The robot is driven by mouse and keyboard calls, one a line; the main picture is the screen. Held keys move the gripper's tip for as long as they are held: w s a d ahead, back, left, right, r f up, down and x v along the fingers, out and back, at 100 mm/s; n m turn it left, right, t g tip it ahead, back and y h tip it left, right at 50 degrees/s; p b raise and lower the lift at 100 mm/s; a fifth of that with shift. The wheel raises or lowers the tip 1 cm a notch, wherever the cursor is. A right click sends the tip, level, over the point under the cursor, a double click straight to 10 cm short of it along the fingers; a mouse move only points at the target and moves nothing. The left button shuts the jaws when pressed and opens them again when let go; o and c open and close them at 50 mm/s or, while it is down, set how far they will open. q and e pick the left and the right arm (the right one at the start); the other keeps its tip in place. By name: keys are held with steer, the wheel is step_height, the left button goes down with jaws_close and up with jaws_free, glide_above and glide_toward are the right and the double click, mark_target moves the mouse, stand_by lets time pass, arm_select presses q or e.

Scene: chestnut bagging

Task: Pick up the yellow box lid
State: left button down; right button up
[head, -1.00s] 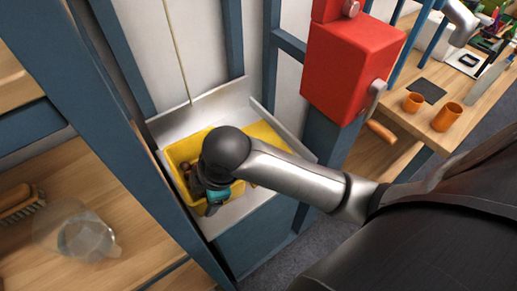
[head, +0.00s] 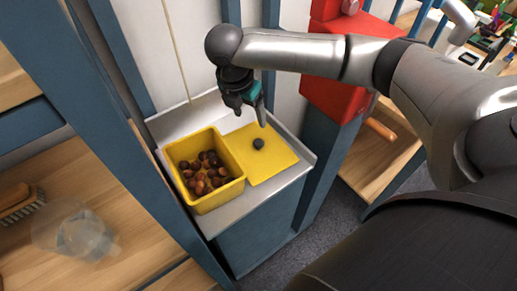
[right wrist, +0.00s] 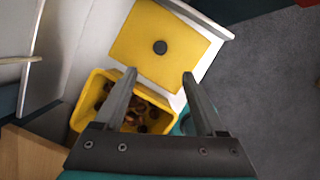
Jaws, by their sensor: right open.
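The yellow box lid (head: 273,162) lies flat on the metal tray, right beside the yellow box, with a dark round knob (head: 258,143) on it. It also shows in the right wrist view (right wrist: 185,63), beyond my fingertips. The yellow box (head: 220,198) stands open and holds several brown chestnuts (head: 205,172). My right gripper (head: 250,116) is open and empty, above the back of the lid and apart from it. In the right wrist view its two fingers (right wrist: 160,75) are spread wide below the knob. My left gripper is not in view.
The metal tray (head: 212,225) has raised edges at the back and right. A blue post (head: 110,130) stands close at its left. A red box (head: 335,85) is at the right. A clear container (head: 80,235) and a brush (head: 18,205) lie on the wooden shelf at left.

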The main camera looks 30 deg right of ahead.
steer(key=b, duration=0.2)
glide_above(258, 142)
steer(key=a, duration=0.2)
steer(key=f, duration=0.9)
steer(key=shift+s+d, duration=0.25)
steer(key=shift+s, duration=0.1)
steer(key=b+x, duration=0.2)
steer(key=x, duration=0.3)
steer(key=shift+d+f, duration=0.1)
jaws_close()
